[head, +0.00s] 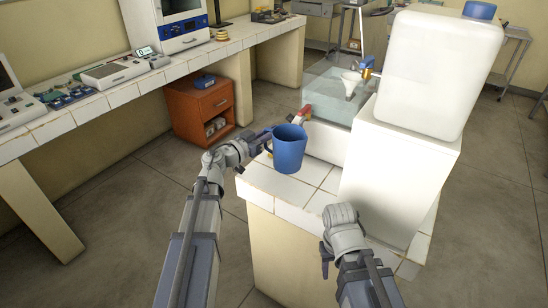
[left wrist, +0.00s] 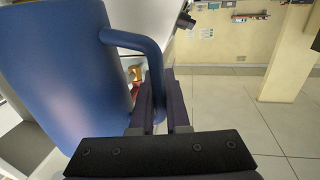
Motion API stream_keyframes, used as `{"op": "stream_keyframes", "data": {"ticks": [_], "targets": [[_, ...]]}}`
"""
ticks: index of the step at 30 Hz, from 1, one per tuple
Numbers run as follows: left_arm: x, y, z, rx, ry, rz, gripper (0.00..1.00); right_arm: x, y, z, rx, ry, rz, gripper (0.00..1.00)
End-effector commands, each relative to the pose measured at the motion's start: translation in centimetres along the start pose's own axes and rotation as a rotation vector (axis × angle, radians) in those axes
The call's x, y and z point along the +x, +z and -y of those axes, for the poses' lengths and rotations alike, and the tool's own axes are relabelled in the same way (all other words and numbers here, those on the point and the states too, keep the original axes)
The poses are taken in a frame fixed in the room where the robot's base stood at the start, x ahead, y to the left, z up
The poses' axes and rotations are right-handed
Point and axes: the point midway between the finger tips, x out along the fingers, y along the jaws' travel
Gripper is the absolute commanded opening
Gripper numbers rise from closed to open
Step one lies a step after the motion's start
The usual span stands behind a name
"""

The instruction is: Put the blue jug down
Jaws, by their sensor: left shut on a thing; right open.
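The blue jug (head: 290,150) is upright at the left part of the white tiled counter (head: 262,187). I cannot tell whether its base touches the tiles. My left gripper (head: 266,139) is at the jug's left side, shut on its handle. In the left wrist view the jug (left wrist: 62,75) fills the left side, and its handle runs down between the fingers of my left gripper (left wrist: 163,115). My right gripper (head: 326,260) is low, in front of the counter's near side, mostly hidden by its own wrist; it is open and apart from the jug.
A large white tank (head: 440,70) on a white block (head: 400,165) stands right of the jug. A clear basin (head: 335,92) with a white funnel (head: 350,83) is behind it. A red-tipped object (head: 301,114) lies just behind the jug. Bare tiles lie in front.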

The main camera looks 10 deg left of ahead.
Motion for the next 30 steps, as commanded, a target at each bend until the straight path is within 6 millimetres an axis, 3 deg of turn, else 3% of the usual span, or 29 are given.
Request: {"op": "stream_keyframes", "data": {"ticks": [1, 2, 11, 20, 30], "targets": [[0.0, 1.6, 0.0, 0.000, 0.000, 0.000, 0.00, 1.6, -0.1, 0.2, 0.000, 0.000, 0.000, 0.50], [0.0, 2.0, 0.0, 0.000, 0.000, 0.000, 0.00, 1.9, -0.1, 0.2, 0.000, 0.000, 0.000, 0.50], [0.0, 2.5, 0.0, 0.000, 0.000, 0.000, 0.00, 2.5, -0.1, 0.2, 0.000, 0.000, 0.000, 0.50], [0.0, 6.0, 0.0, 0.000, 0.000, 0.000, 0.00, 5.9, -0.3, 0.6, 0.000, 0.000, 0.000, 0.50], [0.0, 6.0, 0.0, 0.000, 0.000, 0.000, 0.00, 5.9, -0.3, 0.6, 0.000, 0.000, 0.000, 0.50]]}}
